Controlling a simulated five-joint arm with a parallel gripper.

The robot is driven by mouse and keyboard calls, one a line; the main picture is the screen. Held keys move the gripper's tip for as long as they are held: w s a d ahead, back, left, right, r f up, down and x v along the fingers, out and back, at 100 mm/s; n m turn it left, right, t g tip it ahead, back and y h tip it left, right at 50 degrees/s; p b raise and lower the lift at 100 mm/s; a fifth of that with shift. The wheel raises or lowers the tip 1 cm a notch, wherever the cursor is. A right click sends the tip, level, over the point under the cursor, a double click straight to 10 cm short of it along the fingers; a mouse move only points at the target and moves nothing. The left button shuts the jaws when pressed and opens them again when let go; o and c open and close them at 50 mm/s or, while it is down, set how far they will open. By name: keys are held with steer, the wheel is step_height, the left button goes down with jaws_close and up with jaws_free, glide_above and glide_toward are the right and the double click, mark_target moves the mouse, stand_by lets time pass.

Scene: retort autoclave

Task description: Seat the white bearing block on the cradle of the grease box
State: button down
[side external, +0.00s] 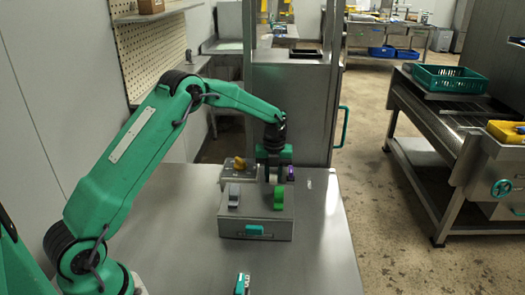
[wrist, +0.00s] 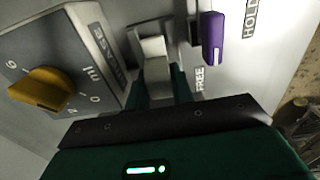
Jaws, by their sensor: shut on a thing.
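The grease box appears to be the grey metal box (side external: 255,228) on the table, with a teal handle on its front. My gripper (side external: 272,178) is over the back of its top, pointing down. In the wrist view my gripper (wrist: 160,88) has its green fingers closed on both sides of a pale grey-white block (wrist: 155,62), which looks like the white bearing block. The block is close to the box's top surface; I cannot tell whether it touches. The cradle is not clearly visible, and the fingers and block cover the spot beneath them.
A yellow dial (wrist: 40,88) stands left of my gripper and a purple lever (wrist: 213,38) close on its right, by FREE and HOLD labels. A grey part (side external: 234,196) and a green part (side external: 279,198) stand on the box's front. The table (side external: 185,240) is mostly bare.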

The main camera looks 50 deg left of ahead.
steer(key=shift+f, duration=0.8)
stand_by(2.0)
steer(key=c, duration=0.7)
jaws_free()
steer(key=shift+r, duration=0.15)
steer(key=shift+r, duration=3.35)
